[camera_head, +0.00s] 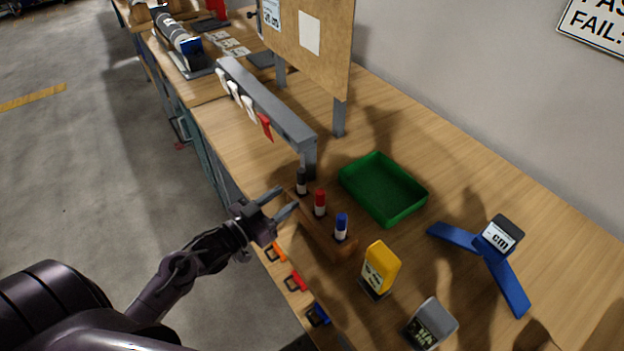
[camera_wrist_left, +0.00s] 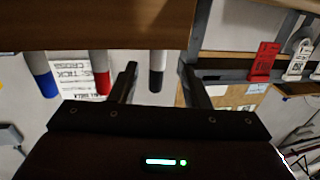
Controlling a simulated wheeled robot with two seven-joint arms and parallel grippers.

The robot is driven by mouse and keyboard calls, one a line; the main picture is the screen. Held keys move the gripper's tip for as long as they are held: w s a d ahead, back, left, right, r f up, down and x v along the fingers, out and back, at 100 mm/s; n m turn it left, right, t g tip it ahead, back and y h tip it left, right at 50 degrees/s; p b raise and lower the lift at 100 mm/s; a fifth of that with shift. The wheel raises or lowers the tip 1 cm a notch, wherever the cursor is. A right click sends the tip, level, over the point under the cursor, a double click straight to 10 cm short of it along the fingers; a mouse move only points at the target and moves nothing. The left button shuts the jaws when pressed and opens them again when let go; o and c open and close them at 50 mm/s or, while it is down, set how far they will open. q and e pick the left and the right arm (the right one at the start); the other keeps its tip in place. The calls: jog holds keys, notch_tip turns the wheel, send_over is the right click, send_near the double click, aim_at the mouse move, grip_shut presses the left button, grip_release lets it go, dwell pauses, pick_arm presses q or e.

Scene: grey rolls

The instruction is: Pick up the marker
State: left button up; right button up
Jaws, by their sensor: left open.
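A wooden rack (camera_head: 330,236) near the front table edge holds three upright markers: a black-capped marker (camera_head: 301,181), a red-capped marker (camera_head: 320,203) and a blue-capped marker (camera_head: 341,227). My left gripper (camera_head: 288,199) is open and empty, just beside the rack at its black-marker end. In the left wrist view, which looks upside down, the black-capped marker (camera_wrist_left: 157,62) appears between the open fingers of my left gripper (camera_wrist_left: 159,67), with no visible contact. The red-capped marker (camera_wrist_left: 101,74) and blue-capped marker (camera_wrist_left: 43,76) are to the left there. My right gripper is not in view.
A green tray (camera_head: 382,190) lies behind the rack. A yellow device (camera_head: 380,267) and a grey device (camera_head: 431,323) stand to its right. A grey rail (camera_head: 268,103) with hanging tags is beyond the gripper. Coloured clips (camera_head: 296,280) hang at the front edge.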

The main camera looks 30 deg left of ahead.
aim_at(302, 185)
pick_arm(q)
jog(key=shift+w+d+r+p, duration=0.2)
jog(key=shift+w, duration=0.35)
jog(key=shift+w+d+r+p, duration=0.15)
jog(key=shift+w+d+p, duration=0.05)
jog(key=shift+w, duration=0.35)
jog(key=p+x, duration=0.1)
jog(key=x, duration=0.2)
jog(key=shift+w+d, duration=0.2)
jog(key=shift+w, duration=0.15)
jog(key=shift+w+d, duration=0.1)
jog(key=shift+w, duration=0.1)
jog(key=shift+f, duration=0.1)
jog(key=c, duration=0.5)
grip_shut()
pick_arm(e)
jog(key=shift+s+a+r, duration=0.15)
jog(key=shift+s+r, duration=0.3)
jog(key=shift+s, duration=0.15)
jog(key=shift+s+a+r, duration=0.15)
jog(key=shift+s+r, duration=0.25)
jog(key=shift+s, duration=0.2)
